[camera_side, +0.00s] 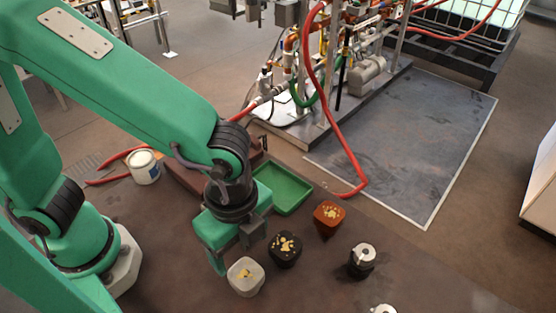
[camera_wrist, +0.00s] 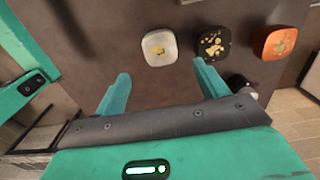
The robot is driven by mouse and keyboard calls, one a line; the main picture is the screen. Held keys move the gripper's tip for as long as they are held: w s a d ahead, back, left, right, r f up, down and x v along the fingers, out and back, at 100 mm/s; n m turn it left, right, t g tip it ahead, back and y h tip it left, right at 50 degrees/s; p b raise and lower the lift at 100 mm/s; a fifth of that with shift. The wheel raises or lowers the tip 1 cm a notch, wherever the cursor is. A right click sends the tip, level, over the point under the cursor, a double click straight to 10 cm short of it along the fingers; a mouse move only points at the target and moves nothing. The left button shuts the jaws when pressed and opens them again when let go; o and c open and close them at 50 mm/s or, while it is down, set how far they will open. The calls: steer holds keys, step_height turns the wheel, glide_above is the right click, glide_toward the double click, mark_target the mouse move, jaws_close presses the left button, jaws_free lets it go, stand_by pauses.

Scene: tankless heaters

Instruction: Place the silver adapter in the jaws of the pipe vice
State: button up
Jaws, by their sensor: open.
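My gripper (camera_side: 234,252) points down over the dark bench, its two green fingers apart with nothing between them. They also show in the wrist view (camera_wrist: 160,72). I cannot surely tell which piece is the silver adapter. A silver-topped piece with a dark lower part (camera_side: 362,258) stands to the right of my gripper, and another silver piece (camera_side: 383,309) is cut off at the bottom edge. A reddish-brown body (camera_side: 183,172) behind my arm may be the pipe vice; its jaws are hidden.
A pale cup (camera_side: 245,277), a black cup (camera_side: 285,250) and an orange cup (camera_side: 328,217) with gold-coloured bits stand near my gripper. A green tray (camera_side: 306,192) lies behind. A white can (camera_side: 144,167) and red-handled tool (camera_side: 108,180) are left. The right-hand bench has free room.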

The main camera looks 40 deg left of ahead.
steer(key=w+a+r+n+t, duration=0.2)
steer(key=a+r+n, duration=0.4)
steer(key=a, duration=0.6)
steer(key=w+a+r+n+t, duration=0.2)
steer(key=a+r+n, duration=0.3)
steer(key=a+n, duration=0.6)
steer(key=shift+a+r+t, duration=0.35)
steer(key=shift+a+t, duration=0.1)
steer(key=shift+t, duration=0.25)
steer(key=shift+o, duration=0.4)
steer(key=shift+s+a+r+n, duration=0.15)
steer(key=shift+s+a+n, duration=0.15)
steer(key=shift+a+n, duration=0.2)
